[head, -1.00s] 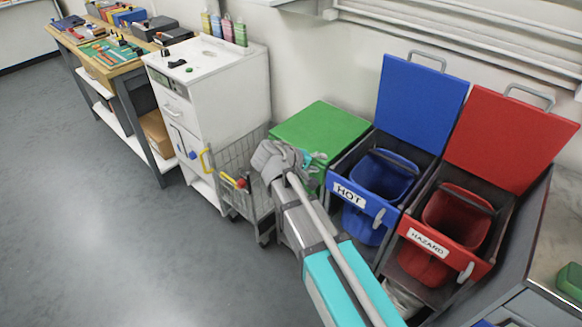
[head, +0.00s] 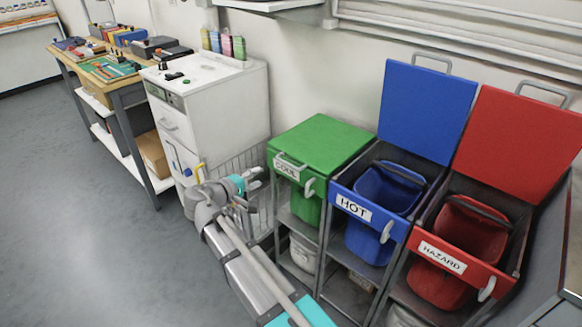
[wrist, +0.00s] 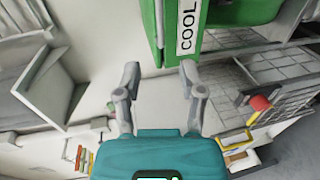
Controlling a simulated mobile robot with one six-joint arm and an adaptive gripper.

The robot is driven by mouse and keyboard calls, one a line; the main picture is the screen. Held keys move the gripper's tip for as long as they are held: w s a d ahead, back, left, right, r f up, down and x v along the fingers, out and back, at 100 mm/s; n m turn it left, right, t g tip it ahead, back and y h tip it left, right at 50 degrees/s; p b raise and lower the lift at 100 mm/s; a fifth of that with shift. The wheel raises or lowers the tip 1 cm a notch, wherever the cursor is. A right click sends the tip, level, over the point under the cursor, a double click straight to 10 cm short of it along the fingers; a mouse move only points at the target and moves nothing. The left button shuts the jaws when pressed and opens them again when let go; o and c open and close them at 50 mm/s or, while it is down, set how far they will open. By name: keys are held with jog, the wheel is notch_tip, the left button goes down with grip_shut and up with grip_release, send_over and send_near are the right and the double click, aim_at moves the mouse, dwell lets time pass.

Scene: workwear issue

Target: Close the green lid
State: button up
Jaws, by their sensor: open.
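The green lid (head: 322,143) lies flat and shut over the green bin (head: 307,205), labelled COOL, in the head view. My gripper (head: 258,180) is in front of and left of the green bin, apart from the lid. In the wrist view my gripper (wrist: 160,82) has its two fingers spread with nothing between them. The COOL label (wrist: 188,25) and green bin front (wrist: 158,50) show just beyond the fingertips there. My arm hides part of the wire cart beside the bin.
The blue HOT bin (head: 385,190) and red HAZARD bin (head: 462,240) stand to the right with lids raised. A white cabinet (head: 215,100) and a wire cart (head: 262,205) stand to the left. The grey floor (head: 90,240) at left is clear.

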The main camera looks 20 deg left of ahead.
aim_at(288, 165)
jog(key=shift+w, duration=0.1)
jog(key=shift+b+x, duration=1.45)
jog(key=shift+x, duration=5.4)
jog(key=shift+d, duration=0.1)
grip_shut()
